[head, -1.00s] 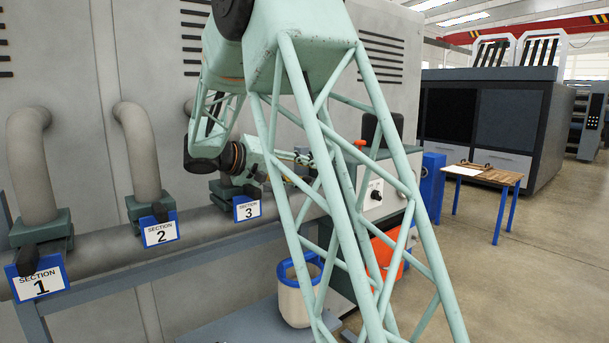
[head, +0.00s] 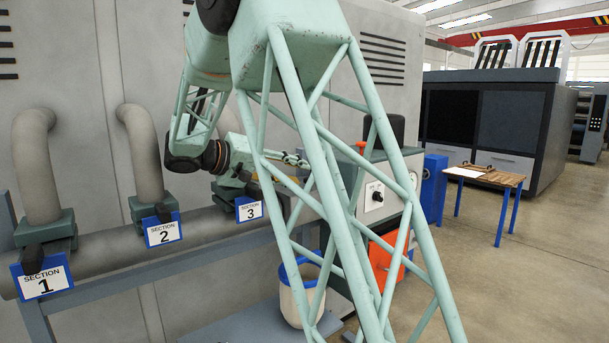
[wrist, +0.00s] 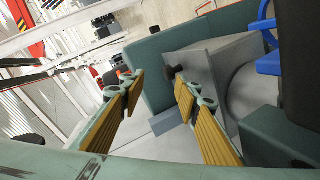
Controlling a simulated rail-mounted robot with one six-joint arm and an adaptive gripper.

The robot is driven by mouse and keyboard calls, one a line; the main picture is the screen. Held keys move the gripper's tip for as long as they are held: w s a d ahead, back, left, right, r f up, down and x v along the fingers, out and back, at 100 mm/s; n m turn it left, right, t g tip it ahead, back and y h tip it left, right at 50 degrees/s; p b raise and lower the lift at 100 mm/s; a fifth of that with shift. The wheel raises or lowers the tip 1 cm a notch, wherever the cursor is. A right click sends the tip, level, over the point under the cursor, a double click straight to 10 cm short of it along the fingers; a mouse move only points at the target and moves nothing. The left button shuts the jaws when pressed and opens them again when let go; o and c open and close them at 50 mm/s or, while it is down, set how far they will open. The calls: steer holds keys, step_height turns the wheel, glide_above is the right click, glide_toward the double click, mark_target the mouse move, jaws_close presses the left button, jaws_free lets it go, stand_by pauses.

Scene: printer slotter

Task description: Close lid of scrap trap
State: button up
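My gripper (wrist: 156,86) is open in the wrist view. Its two yellow-padded fingers are apart with nothing between them. Ahead of and slightly right of the fingertips is a dark knob (wrist: 172,72) by a grey box (wrist: 205,65) with a green edge; I cannot tell whether this is the scrap trap. In the head view, my gripper (head: 295,158) is partly hidden behind my arm, near a grey cabinet (head: 378,196) with a black knob and an orange lever. An orange panel (head: 383,262) shows below the cabinet. No lid can be clearly identified.
A horizontal pipe (head: 110,262) carries labels for sections 1, 2 and 3, with the section 3 label (head: 250,211) nearest my gripper. A white bin with a blue rim (head: 292,300) stands below.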

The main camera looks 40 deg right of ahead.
steer(key=v, duration=0.7)
steer(key=shift+w, duration=0.25)
steer(key=shift+d, duration=0.1)
stand_by(0.4)
steer(key=s+a+n+y, duration=0.1)
steer(key=s+a+y, duration=0.2)
steer(key=s, duration=1)
steer(key=s+a+n+y, duration=0.1)
steer(key=s+a+y, duration=0.15)
steer(key=s, duration=0.95)
steer(key=s+a+f+n+t+y, duration=0.1)
steer(key=s+a+f+y, duration=0.3)
steer(key=s+a, duration=0.5)
steer(key=s+a+f+n+t+y, duration=0.2)
steer(key=s+a+f+y, duration=0.3)
steer(key=s+a, duration=0.4)
steer(key=shift+s+a+f+n+t+p, duration=0.35)
steer(key=shift+s+f, duration=0.3)
steer(key=shift+s, duration=2.25)
